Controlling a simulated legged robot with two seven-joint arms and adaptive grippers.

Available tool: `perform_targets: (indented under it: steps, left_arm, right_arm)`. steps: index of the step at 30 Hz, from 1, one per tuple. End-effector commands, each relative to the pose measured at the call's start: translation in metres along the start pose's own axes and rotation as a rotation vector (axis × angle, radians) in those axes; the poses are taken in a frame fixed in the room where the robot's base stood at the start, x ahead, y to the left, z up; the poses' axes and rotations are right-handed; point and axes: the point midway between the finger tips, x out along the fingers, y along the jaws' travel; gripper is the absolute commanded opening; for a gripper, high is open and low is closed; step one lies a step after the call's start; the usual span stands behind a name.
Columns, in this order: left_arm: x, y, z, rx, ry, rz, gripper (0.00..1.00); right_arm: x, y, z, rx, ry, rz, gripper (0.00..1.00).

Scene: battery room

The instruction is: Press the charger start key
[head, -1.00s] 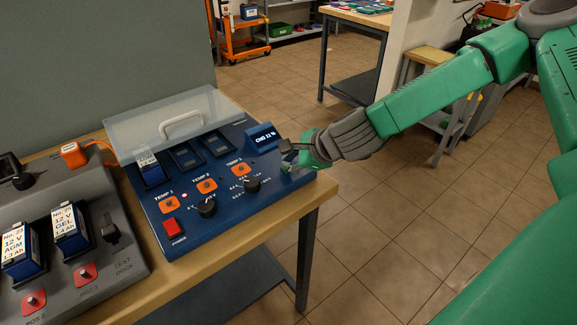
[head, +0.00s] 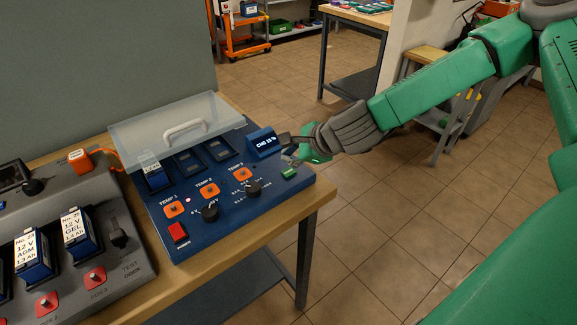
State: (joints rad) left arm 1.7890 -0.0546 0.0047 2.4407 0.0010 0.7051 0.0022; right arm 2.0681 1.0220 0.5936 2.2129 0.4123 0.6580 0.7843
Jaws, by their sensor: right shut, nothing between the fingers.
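The blue charger (head: 222,226) sits on the wooden bench. Its green start key (head: 289,173) is at the right end of the panel, below the small display (head: 264,142), which reads CHG and a percentage. My right gripper (head: 291,157) is shut and empty, with its fingertips just behind and above the green key. A small gap seems to show between them. My left gripper is not in view.
A red power switch (head: 178,232), black knobs (head: 210,211) and orange temperature keys share the panel. A clear lid (head: 168,129) with a handle is at the charger's back. A grey test dock (head: 116,272) with batteries stands left.

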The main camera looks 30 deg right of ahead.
Motion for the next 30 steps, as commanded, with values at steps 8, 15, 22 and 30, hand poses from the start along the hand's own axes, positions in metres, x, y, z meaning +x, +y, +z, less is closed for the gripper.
perform_targets:
  steps: [8,15,22,30]
  left_arm:
    - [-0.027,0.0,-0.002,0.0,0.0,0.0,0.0]
    - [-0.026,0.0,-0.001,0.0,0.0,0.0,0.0]
    - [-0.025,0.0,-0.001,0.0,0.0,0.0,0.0]
    - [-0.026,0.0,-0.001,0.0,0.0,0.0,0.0]
  right_arm:
    - [-0.02,-0.015,0.015,0.0,0.0,0.0,0.0]
    - [-0.019,-0.014,0.014,0.0,0.001,0.001,0.0]
    - [-0.02,-0.014,0.014,0.0,0.0,0.0,0.0]
    - [-0.02,-0.014,0.014,0.0,0.0,0.0,0.0]
